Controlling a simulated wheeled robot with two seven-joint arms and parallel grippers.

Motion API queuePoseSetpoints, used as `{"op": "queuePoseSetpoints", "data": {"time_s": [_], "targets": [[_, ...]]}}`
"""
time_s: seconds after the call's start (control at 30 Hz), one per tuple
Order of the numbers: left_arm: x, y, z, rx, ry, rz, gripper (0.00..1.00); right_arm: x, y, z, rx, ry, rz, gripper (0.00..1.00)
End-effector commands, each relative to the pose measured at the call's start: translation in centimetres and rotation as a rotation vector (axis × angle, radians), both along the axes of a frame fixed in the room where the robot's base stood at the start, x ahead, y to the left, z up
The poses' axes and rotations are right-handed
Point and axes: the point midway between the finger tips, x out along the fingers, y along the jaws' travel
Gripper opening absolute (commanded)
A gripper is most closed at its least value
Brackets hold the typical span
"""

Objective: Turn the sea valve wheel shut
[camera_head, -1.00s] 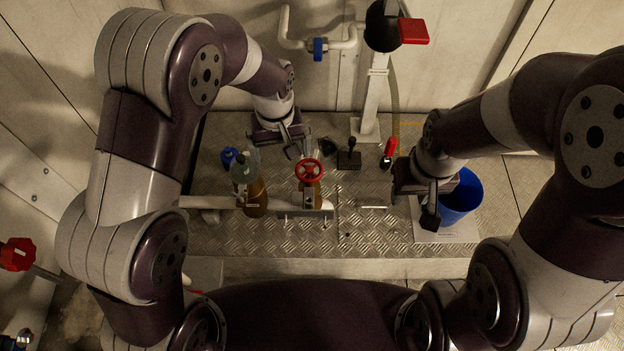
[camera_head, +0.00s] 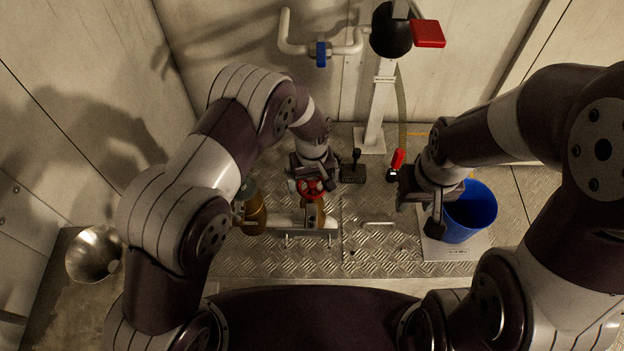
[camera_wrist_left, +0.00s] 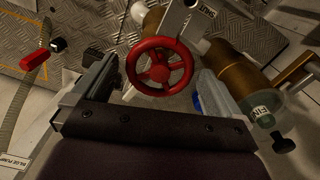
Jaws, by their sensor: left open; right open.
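My right gripper (camera_head: 432,212) is open and empty beside the blue bucket.
A blue bucket (camera_head: 470,212) stands at the right on a pale plate. A brass-coloured filter (camera_head: 250,210) is left of the wheel. A metal funnel (camera_head: 95,254) is at far left. The bench front is clear.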

Motion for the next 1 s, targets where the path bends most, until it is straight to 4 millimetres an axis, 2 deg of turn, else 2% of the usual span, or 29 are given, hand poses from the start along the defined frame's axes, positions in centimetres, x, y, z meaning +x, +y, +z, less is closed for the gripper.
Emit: {"op": "queuePoseSetpoints", "data": {"time_s": [0.1, 0.13, 0.33, 0.67, 1.0], "targets": [[0.0, 0.0, 0.0, 0.000, 0.000, 0.000, 1.00, 0.0, 0.0, 0.0, 0.000, 0.000, 0.000, 0.43], [0.0, 0.0, 0.0, 0.000, 0.000, 0.000, 0.94, 0.0, 0.0, 0.0, 0.000, 0.000, 0.000, 0.43], [0.0, 0.0, 0.1, 0.000, 0.000, 0.000, 0.28, 0.0, 0.0, 0.0, 0.000, 0.000, 0.000, 0.43], [0.0, 0.0, 0.2, 0.000, 0.000, -0.052, 0.27, 0.0, 0.0, 0.3, 0.000, 0.000, 0.000, 0.43], [0.0, 0.0, 0.3, 0.000, -0.001, -0.299, 0.27, 0.0, 0.0, 1.4, 0.000, 0.000, 0.000, 0.43]]}}
